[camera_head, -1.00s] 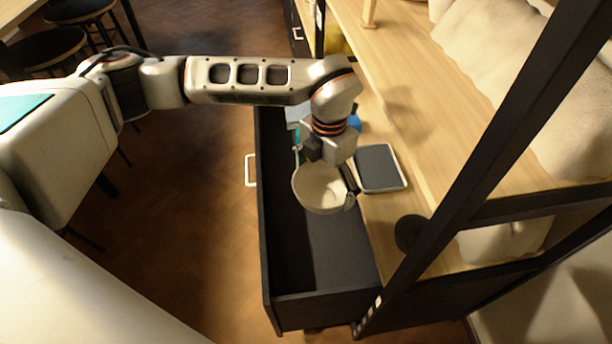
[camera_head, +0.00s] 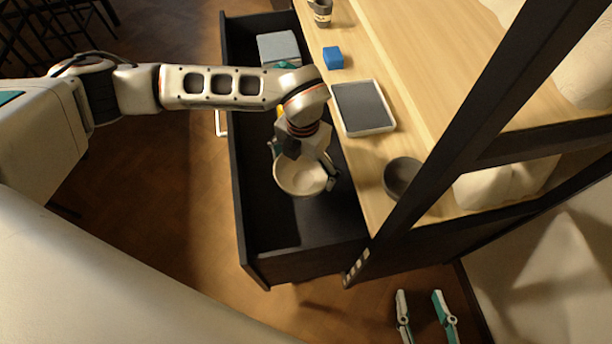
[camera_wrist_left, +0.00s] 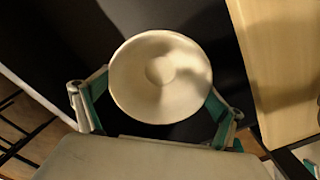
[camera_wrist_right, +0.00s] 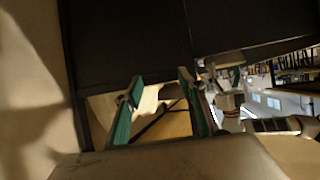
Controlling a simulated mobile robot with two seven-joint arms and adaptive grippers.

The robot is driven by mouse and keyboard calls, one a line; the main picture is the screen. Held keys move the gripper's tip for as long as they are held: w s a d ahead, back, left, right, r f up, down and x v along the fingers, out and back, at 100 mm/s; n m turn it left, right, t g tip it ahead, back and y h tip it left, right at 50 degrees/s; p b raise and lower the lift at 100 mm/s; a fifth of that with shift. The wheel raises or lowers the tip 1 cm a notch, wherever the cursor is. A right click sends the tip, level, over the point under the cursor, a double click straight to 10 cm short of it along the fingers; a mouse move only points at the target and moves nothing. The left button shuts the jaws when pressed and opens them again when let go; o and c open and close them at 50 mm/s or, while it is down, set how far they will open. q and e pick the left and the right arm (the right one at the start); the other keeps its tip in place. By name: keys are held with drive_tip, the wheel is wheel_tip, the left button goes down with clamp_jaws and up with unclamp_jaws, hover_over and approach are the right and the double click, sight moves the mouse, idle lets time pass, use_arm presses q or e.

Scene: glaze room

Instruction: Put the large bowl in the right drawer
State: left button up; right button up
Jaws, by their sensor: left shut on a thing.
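The large bowl (camera_head: 300,177) is cream-white and round. In the head view it is over the open black drawer (camera_head: 262,238), within the outline of its walls. My left gripper (camera_head: 305,170) is shut on the bowl, with its fingers at opposite sides. The left wrist view shows the bowl (camera_wrist_left: 160,78) open side toward the camera, between the teal-lined fingers. I cannot tell whether its base touches the drawer floor. My right gripper (camera_head: 425,318) is open and empty near the bottom of the head view; its parted fingers also show in the right wrist view (camera_wrist_right: 158,100).
A grey box (camera_head: 278,47) is in the drawer's far end. On the wooden counter (camera_head: 400,75) are a blue block (camera_head: 333,57), a grey tray (camera_head: 363,107), a dark bowl (camera_head: 402,177) and a cup (camera_head: 321,12). A dark post (camera_head: 450,150) rises at the right.

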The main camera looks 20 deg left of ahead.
sight(304, 180)
use_arm(q)
drive_tip(key=shift+f, duration=0.5)
wheel_tip(304, 180, down, 5)
drive_tip(key=shift+s+r+b, duration=0.15)
drive_tip(key=shift+r+b, duration=0.05)
drive_tip(key=shift+b, duration=0.85)
drive_tip(key=shift+w, duration=0.2)
drive_tip(key=shift+c, duration=0.6)
use_arm(e)
drive_tip(key=shift+w+a+r+m+t, duration=0.3)
drive_tip(key=shift+w+a+r, duration=0.3)
drive_tip(key=shift+a+r, duration=0.3)
